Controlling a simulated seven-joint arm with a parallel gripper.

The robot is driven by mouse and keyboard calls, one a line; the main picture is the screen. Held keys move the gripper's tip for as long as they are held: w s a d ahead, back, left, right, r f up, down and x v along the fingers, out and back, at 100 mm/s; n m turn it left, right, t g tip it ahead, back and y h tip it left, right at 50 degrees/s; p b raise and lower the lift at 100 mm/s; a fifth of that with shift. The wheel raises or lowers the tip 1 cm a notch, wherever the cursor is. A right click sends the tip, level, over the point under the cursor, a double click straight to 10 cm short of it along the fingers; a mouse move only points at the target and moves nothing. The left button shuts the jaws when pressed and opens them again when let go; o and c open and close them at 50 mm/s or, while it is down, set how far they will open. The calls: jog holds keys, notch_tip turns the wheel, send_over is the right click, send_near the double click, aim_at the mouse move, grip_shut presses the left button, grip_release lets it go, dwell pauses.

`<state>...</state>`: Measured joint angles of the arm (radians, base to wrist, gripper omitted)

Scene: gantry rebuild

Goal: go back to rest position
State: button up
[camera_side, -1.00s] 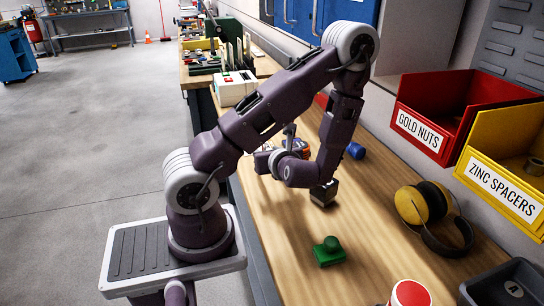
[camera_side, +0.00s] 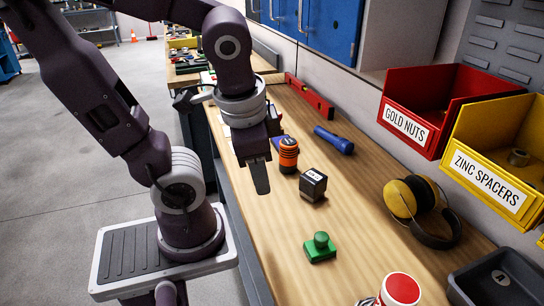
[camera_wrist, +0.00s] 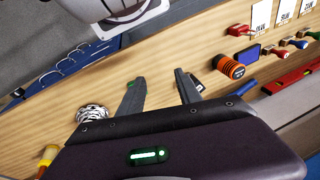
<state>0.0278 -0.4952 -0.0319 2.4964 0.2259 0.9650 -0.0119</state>
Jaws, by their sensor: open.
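My gripper (camera_side: 262,170) hangs above the left edge of the wooden bench, its fingers pointing down. In the wrist view its two fingers (camera_wrist: 160,84) stand apart with nothing held between them. A black block with a white label (camera_side: 313,186) sits on the bench to the right of the fingers, apart from them. In the wrist view it seems mostly hidden behind the right finger. My arm is folded up at the left of the side view, and part of it is cut off by the top edge.
On the bench are an orange-black cylinder (camera_side: 288,155), a blue flashlight (camera_side: 334,139), a red level (camera_side: 309,96), a green knobbed block (camera_side: 320,247), yellow earmuffs (camera_side: 405,200) and a red-topped container (camera_side: 400,289). Red (camera_side: 412,130) and yellow (camera_side: 487,184) bins hang at right.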

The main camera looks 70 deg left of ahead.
jog(key=w+d+r+n+t+h, duration=0.1)
jog(key=d+r+t+h, duration=0.1)
jog(key=d+r+t, duration=0.1)
jog(key=shift+d+r+n, duration=0.4)
jog(key=shift+r, duration=0.4)
jog(key=shift+w, duration=0.1)
dwell(0.4)
